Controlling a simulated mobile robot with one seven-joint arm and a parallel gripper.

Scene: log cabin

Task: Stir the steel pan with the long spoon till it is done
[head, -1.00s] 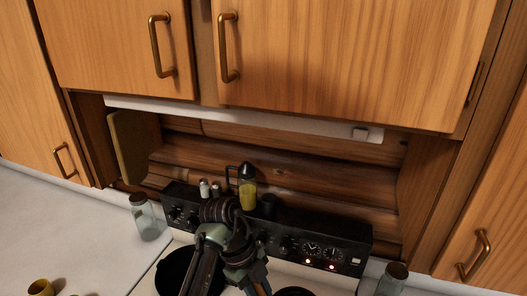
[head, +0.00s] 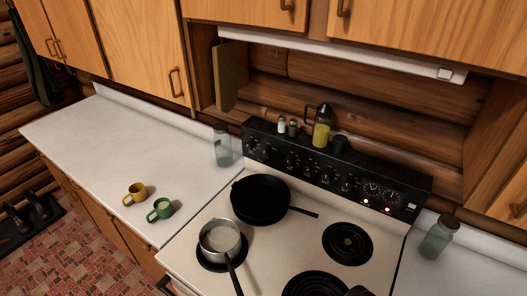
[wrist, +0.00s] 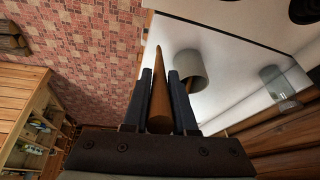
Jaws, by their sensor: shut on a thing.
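The steel pan (head: 221,238) stands on the front left burner in the head view, with a pale content inside and its dark handle towards the front. In the wrist view my gripper (wrist: 159,74) is shut on a long wooden shaft, which I take as the long spoon (wrist: 160,100). It points away from the jaws; its far end is narrow and touches nothing that I can make out. My gripper is outside the head view.
A black skillet (head: 261,199) sits behind the pan. Glass jars (head: 222,146) (head: 437,240) flank the stove. The wrist view shows a pale cylinder (wrist: 189,67) that I cannot identify.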

